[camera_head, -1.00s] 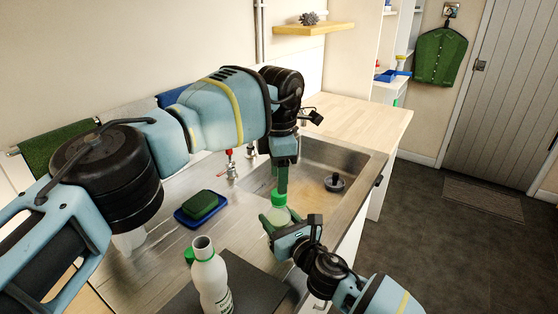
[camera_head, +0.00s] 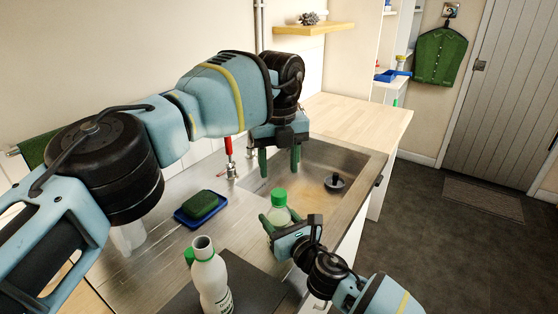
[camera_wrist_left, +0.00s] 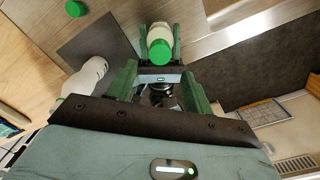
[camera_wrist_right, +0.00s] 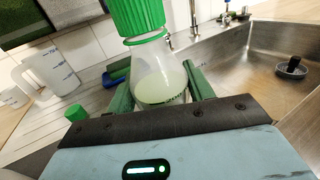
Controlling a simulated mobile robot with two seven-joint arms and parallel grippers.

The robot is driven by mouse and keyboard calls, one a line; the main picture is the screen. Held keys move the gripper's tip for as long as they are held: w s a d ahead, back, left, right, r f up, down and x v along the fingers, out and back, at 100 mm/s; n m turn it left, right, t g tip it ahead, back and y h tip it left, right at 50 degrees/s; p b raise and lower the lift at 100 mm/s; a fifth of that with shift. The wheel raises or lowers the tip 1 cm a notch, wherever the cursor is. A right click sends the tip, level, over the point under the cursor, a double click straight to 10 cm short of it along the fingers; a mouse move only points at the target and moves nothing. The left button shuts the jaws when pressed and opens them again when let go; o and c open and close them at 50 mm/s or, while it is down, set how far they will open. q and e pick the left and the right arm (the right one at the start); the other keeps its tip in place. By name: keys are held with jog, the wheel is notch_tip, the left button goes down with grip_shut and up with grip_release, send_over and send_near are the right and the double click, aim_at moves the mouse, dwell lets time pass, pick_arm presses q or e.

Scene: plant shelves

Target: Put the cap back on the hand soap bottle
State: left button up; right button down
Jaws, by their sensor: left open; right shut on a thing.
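A clear bottle (camera_head: 278,214) with pale liquid stands upright in my right gripper (camera_head: 281,228), which is shut on its body. A green cap (camera_head: 279,195) sits on its top; it also shows in the right wrist view (camera_wrist_right: 137,16) and the left wrist view (camera_wrist_left: 160,51). The cap looks upright; how tight it is I cannot tell. My left gripper (camera_head: 280,163) is open and empty, above the cap and apart from it. A white bottle (camera_head: 210,278) with an open neck stands on the dark mat, a second green cap (camera_head: 189,256) beside it.
The sink (camera_head: 325,165) lies behind the held bottle, with a dark plug (camera_head: 334,183) in it. A green sponge (camera_head: 203,204) on a blue dish (camera_head: 187,218) is on the counter to the left. The wooden worktop (camera_head: 355,118) beyond the sink is clear.

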aim_at(279, 192)
pick_arm(q)
jog(key=n, duration=0.3)
jog(key=shift+r+n, duration=0.25)
jog(key=shift+n, duration=0.05)
pick_arm(e)
jog(key=shift+f, duration=0.1)
pick_arm(q)
jog(key=shift+f, duration=0.1)
jog(key=shift+f, duration=3.95)
